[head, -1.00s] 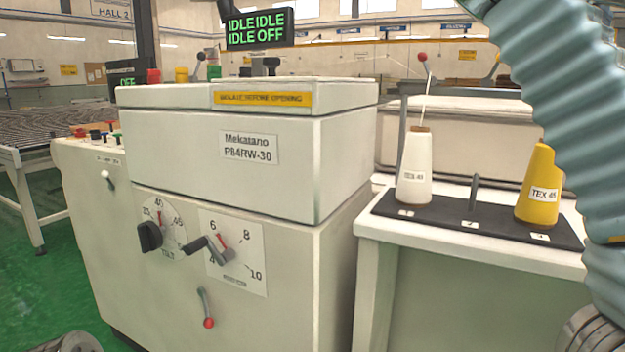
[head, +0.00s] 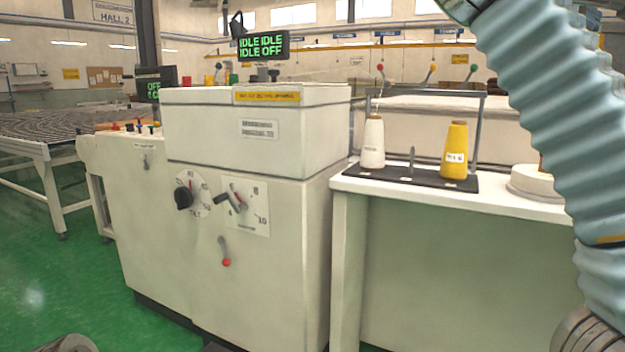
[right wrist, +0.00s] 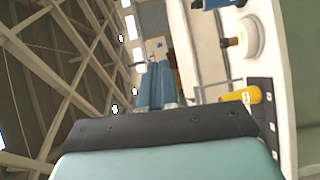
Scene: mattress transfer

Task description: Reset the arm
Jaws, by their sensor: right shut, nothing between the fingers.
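My right arm (head: 548,110), in a ribbed pale blue sleeve, runs down the right side of the head view. Its gripper does not show clearly there. In the right wrist view my right gripper (right wrist: 159,72) has its blue fingers close together, shut and empty. It points away from the camera, apart from the thread table at the right of that view. My left gripper is not in view.
A cream machine (head: 250,235) with a dial, levers and an idle display (head: 263,46) stands ahead. Right of it, a table (head: 520,205) bears a white cone (head: 373,145), a yellow cone (head: 454,152) and a round white thing (head: 538,183). Green floor (head: 60,290) is clear at left.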

